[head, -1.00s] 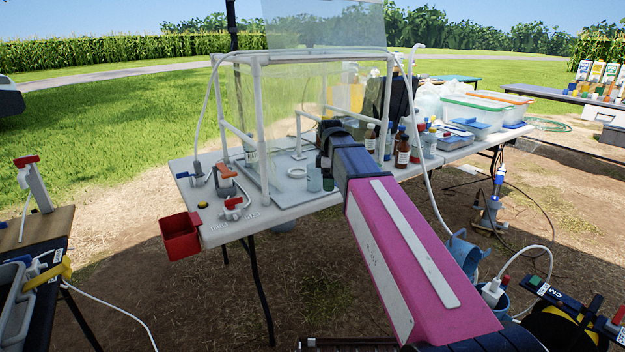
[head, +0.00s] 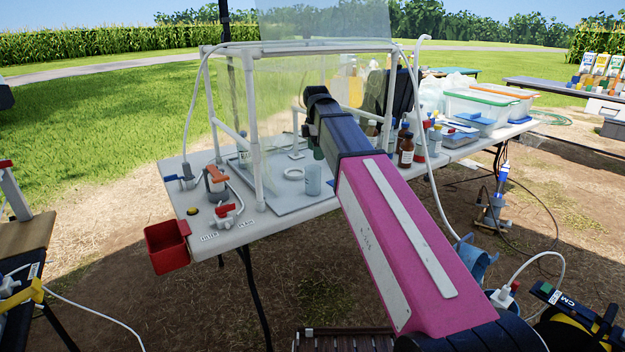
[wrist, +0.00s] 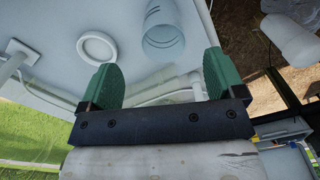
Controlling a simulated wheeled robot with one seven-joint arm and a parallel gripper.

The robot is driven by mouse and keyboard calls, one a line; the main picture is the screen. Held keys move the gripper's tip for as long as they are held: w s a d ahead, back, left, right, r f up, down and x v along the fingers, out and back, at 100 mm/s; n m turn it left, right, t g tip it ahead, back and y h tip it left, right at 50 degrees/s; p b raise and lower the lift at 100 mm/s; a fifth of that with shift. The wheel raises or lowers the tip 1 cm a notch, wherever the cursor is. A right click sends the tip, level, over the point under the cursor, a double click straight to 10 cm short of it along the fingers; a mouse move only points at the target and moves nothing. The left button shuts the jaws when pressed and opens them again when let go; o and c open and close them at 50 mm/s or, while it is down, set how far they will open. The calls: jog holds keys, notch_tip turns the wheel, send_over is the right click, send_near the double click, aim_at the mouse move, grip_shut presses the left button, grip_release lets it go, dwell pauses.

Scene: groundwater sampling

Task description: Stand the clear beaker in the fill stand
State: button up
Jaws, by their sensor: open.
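The clear beaker (head: 313,181) stands upright on the grey tray inside the clear-walled frame. It also shows in the wrist view (wrist: 163,32), top centre, its far end cut off by the picture edge. A white ring (head: 294,174), which looks like the seat of the fill stand, lies flat just left of the beaker; the wrist view shows it too (wrist: 97,46). My gripper (wrist: 158,78) has its green fingers wide apart with nothing between them. The beaker lies beyond the fingertips, nearer the right finger. In the head view my arm partly hides the gripper.
The white pipe frame (head: 258,130) with clear panels surrounds the tray. Brown bottles (head: 406,150) stand to the right of my arm. Valves (head: 226,212) and a red bin (head: 167,246) are at the table's left end. A white post (wrist: 18,55) stands left of the ring.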

aim_at(315, 177)
jog(key=shift+s+a+f, duration=0.1)
jog(key=shift+s+f, duration=0.05)
jog(key=shift+f, duration=2.55)
jog(key=shift+s+a+f, duration=0.1)
jog(key=shift+f, duration=2.6)
jog(key=c, duration=1.1)
jog(key=shift+r, duration=0.1)
